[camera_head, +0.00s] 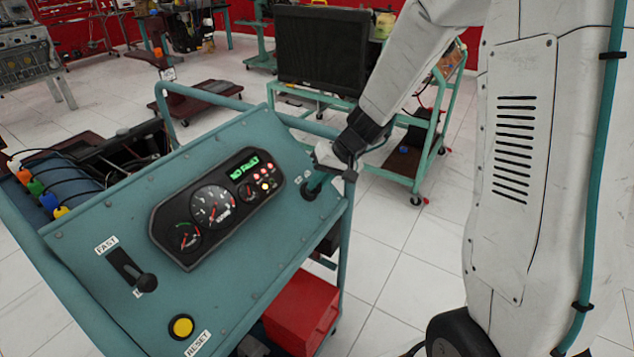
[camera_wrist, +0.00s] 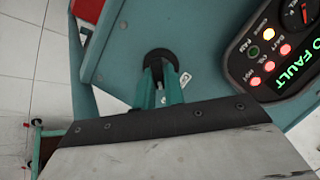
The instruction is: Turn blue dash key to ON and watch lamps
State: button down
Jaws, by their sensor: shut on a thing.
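The teal dash panel (camera_head: 110,245) carries a black gauge cluster (camera_head: 180,250) with a green display reading "NO FAULT" (camera_head: 243,166). The key switch has a black round collar (camera_wrist: 158,55) at the panel's right end. My gripper (camera_wrist: 160,85) is shut on the key at this collar. The fingers hide most of the key, so its colour and exact angle cannot be told. In the head view my gripper (camera_head: 318,180) covers the switch.
A FAST-labelled lever (camera_head: 146,281) and a yellow RESET button (camera_head: 181,327) sit lower on the panel. A red box (camera_head: 302,308) is below it. A green cart with a dark monitor (camera_head: 325,50) stands behind.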

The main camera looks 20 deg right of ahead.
jog(key=shift+s, duration=0.1)
jog(key=c, duration=1.5)
grip_release()
jog(key=v, duration=0.8)
